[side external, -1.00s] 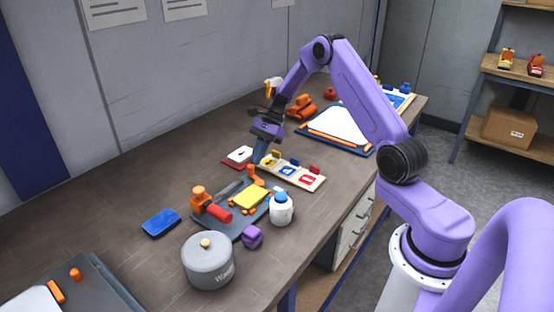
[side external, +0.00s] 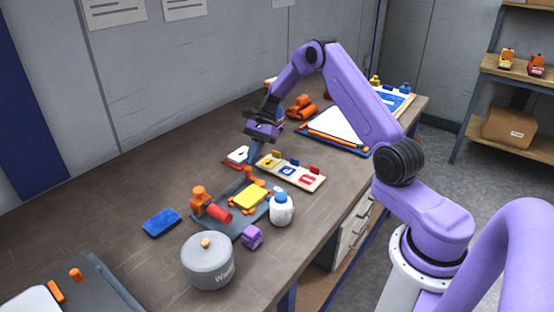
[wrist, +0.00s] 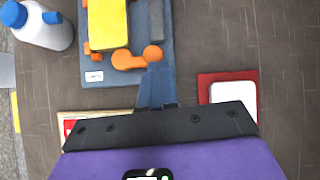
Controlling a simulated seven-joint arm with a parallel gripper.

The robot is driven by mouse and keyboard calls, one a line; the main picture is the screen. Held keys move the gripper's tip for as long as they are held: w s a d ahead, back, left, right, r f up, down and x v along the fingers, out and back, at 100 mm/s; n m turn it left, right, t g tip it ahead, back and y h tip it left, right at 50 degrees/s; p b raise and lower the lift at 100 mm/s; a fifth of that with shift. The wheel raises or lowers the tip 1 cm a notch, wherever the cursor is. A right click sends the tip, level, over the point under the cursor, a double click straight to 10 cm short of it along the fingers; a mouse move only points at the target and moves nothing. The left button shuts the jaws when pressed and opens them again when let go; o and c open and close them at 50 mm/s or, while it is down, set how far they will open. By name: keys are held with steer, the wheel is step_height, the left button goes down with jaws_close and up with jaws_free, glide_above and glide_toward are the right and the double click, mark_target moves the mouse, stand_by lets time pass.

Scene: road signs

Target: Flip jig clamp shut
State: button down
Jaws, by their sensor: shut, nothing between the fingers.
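The jig (side external: 236,224) is a blue-grey plate on the bench with a yellow block (side external: 251,197) on it and small orange stops. An orange clamp body (side external: 199,199) with a red handle (side external: 218,212) stands at its left end. An orange two-lobed piece (wrist: 130,60) sits at the plate's edge nearest my gripper in the wrist view. My gripper (side external: 253,160) is shut and empty, pointing down just behind the jig. Its fingertips (wrist: 156,76) appear close to the orange piece; I cannot tell if they touch. The red handle is outside the wrist view.
A white bottle with a blue cap (side external: 281,209), a purple block (side external: 252,237) and a grey lidded pot (side external: 208,262) stand in front. A blue pad (side external: 161,222) lies left. A sign board (side external: 300,174) and a red-and-white piece (side external: 237,155) flank my gripper. Bare bench lies at the left.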

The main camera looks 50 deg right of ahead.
steer(key=d, duration=0.2)
steer(key=d+r, duration=0.1)
steer(key=d, duration=0.1)
steer(key=shift+w, duration=0.35)
steer(key=v, duration=0.9)
steer(key=shift+w+d+r, duration=0.2)
steer(key=shift+d+r, duration=0.05)
steer(key=shift+r, duration=0.1)
step_height(320, 180, up, 3)
steer(key=n+g+h, duration=0.2)
steer(key=n, duration=0.4)
glide_above(250, 167)
steer(key=s+a+r+n+h, duration=0.2)
steer(key=s+a+n, duration=0.2)
steer(key=s+a, duration=0.3)
steer(key=s+a+r+n+h, duration=0.1)
steer(key=s+a+n+h, duration=0.1)
steer(key=s+a+n, duration=0.65)
steer(key=s+d+f+n+t, duration=0.1)
steer(key=s+n, duration=0.4)
steer(key=s, duration=0.5)
steer(key=s+d+f+n+t+h, duration=0.1)
steer(key=s+d+n, duration=0.2)
steer(key=s+n, duration=0.3)
steer(key=s, duration=0.5)
steer(key=shift+d+t, duration=0.25)
steer(key=shift+t, duration=0.15)
